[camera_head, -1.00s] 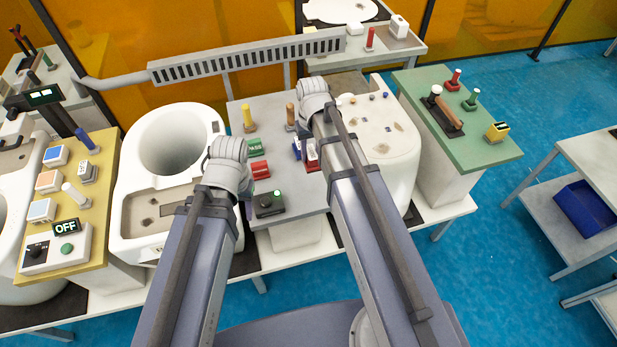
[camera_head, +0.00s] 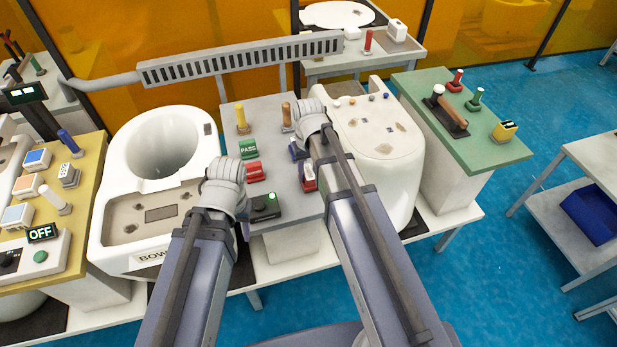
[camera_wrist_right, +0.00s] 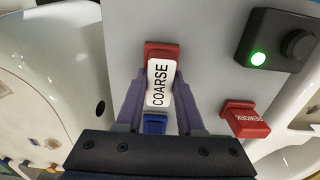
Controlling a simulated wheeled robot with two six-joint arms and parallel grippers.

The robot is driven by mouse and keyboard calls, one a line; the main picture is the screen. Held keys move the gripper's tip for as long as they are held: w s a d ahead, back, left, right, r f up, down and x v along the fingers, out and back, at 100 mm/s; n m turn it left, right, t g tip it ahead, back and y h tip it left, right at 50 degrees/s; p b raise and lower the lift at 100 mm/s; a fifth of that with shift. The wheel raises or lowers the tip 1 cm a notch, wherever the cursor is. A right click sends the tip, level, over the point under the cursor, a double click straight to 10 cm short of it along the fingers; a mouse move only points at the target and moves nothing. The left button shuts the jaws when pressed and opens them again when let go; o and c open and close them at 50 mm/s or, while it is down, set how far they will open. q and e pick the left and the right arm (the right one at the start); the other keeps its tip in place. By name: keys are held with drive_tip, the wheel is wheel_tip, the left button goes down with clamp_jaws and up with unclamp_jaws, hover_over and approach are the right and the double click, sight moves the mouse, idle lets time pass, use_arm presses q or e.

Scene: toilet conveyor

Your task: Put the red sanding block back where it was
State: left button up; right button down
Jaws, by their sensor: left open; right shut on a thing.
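The red sanding block (camera_wrist_right: 162,52), with a white label reading COARSE, is between the fingers of my right gripper (camera_wrist_right: 160,88) in the right wrist view. It stands at or just above the grey panel; contact underneath cannot be told. A blue block (camera_wrist_right: 155,123) is just beside it, partly hidden by the gripper. In the head view the red block (camera_head: 309,183) shows beside my right forearm, and my right gripper (camera_head: 311,120) largely hides its own fingers. My left gripper (camera_head: 226,180) is over the panel's left edge, empty as far as I see, fingers hidden.
The grey panel (camera_head: 279,182) also bears a green PASS block (camera_head: 248,148), a red REWORK block (camera_head: 254,171), a yellow handle (camera_head: 242,121) and a green-lit black box (camera_head: 266,207). White toilet bowls (camera_head: 160,150) flank it. A green-topped stand (camera_head: 485,146) is right.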

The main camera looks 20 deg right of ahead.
sight(309, 171)
drive_tip(key=shift+f, duration=0.2)
drive_tip(key=c, duration=0.5)
unclamp_jaws()
drive_tip(key=shift+r, duration=0.15)
wheel_tip(309, 171, up, 12)
drive_tip(key=p, duration=1.2)
drive_tip(key=s+a+n, duration=0.1)
drive_tip(key=s+a, duration=0.2)
drive_tip(key=s, duration=0.1)
drive_tip(key=s+a+n, duration=0.1)
drive_tip(key=s+a, duration=0.3)
drive_tip(key=s, duration=0.1)
drive_tip(key=s+a+n+h, duration=0.1)
drive_tip(key=s+a, duration=0.2)
drive_tip(key=s, duration=0.2)
drive_tip(key=shift+s+a+r, duration=0.1)
drive_tip(key=shift+s+a, duration=0.05)
drive_tip(key=shift+a, duration=0.1)
